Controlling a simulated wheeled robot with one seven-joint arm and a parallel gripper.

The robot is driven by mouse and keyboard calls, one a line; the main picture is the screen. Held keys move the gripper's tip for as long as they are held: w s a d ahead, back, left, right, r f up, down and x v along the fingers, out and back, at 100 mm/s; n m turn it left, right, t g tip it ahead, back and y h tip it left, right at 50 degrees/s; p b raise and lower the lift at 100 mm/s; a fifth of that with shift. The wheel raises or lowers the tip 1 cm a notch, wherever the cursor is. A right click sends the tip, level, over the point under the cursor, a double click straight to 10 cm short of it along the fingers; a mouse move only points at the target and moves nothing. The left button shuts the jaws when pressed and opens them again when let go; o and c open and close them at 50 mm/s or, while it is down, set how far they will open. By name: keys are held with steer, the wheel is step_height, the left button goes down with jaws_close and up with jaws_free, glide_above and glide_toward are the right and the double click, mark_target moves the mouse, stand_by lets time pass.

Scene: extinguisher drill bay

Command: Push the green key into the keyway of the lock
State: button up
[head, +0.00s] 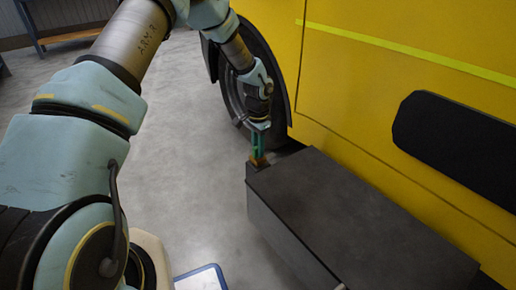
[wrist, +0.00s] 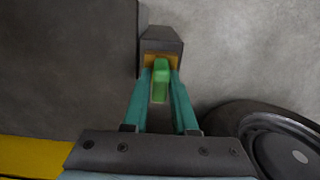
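The green key (wrist: 160,82) is between the two teal fingers of my gripper (wrist: 161,75), which close in on both its sides in the wrist view. The key's far end overlaps the brass face of the lock (wrist: 161,40), a dark block with tapered sides. The keyway is hidden, so I cannot tell whether the key's tip is inside it.
The long dark box (head: 350,215) stands beside a yellow vehicle (head: 390,110) with a black wheel (head: 235,95). Grey floor (head: 195,180) left of the box is open. A blue-edged white panel (head: 202,278) shows at the bottom. A bench (head: 70,36) stands far back.

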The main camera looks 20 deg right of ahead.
steer(key=o, duration=0.4)
steer(key=shift+o, duration=0.2)
step_height(320, 180, up, 11)
steer(key=p, duration=0.2)
steer(key=s+a+r+n, duration=0.1)
steer(key=a+r+n, duration=0.3)
steer(key=a, duration=0.7)
steer(key=a+r+n, duration=0.3)
steer(key=a+r, duration=0.2)
steer(key=a, duration=0.6)
steer(key=s+a+r+n+t+p, duration=0.1)
steer(key=s+a+r+n, duration=0.1)
steer(key=s+a+n, duration=0.4)
steer(key=s+a+r+n+t, duration=0.15)
steer(key=s+a, duration=0.25)
steer(key=a, duration=0.5)
steer(key=w+p+v, duration=0.3)
steer(key=p+v, duration=1)
steer(key=w+r+p+v, duration=0.1)
steer(key=w+p+v, duration=0.1)
steer(key=p+v, duration=1.1)
steer(key=shift+w+d+r+g+p, duration=0.2)
steer(key=shift+w+r+g+p, duration=0.15)
steer(key=shift+r+g+p, duration=0.15)
steer(key=shift+f, duration=0.1)
